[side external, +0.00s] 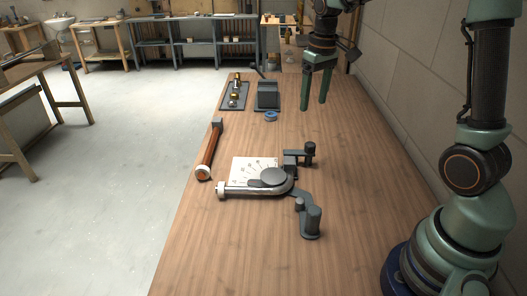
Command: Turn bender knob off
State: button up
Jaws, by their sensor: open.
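A pipe bender with a white scale plate (242,167), a round grey former (274,177) and a bent pale tube (240,189) lies on the wooden bench. A dark upright knob (310,149) stands at its back right, on a short dark arm. A grey cylinder-like block (310,221) stands at its front right. I cannot tell any knob's turned position. My gripper (314,104) is open and empty, with its two green fingers pointing down, above the bench behind the bender and apart from it.
A copper-coloured pipe (208,151) lies at the bench's left edge. A tray with brass fittings (235,95), a dark block-shaped tool (267,95) and a blue ring (271,116) lie at the back left. The bench (364,158) is bare right of the bender; a block wall (418,60) borders it.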

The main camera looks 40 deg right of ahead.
aim_at(310, 144)
jog(key=shift+g, duration=0.4)
jog(key=d+f, duration=0.1)
jog(key=f, duration=0.4)
jog(key=w+f, duration=0.1)
jog(key=f, duration=0.4)
jog(key=d+f, duration=0.1)
jog(key=f, duration=0.4)
jog(key=shift+w+d, duration=0.2)
jog(key=shift+d, duration=0.15)
jog(key=shift+c, duration=0.3)
grip_shut()
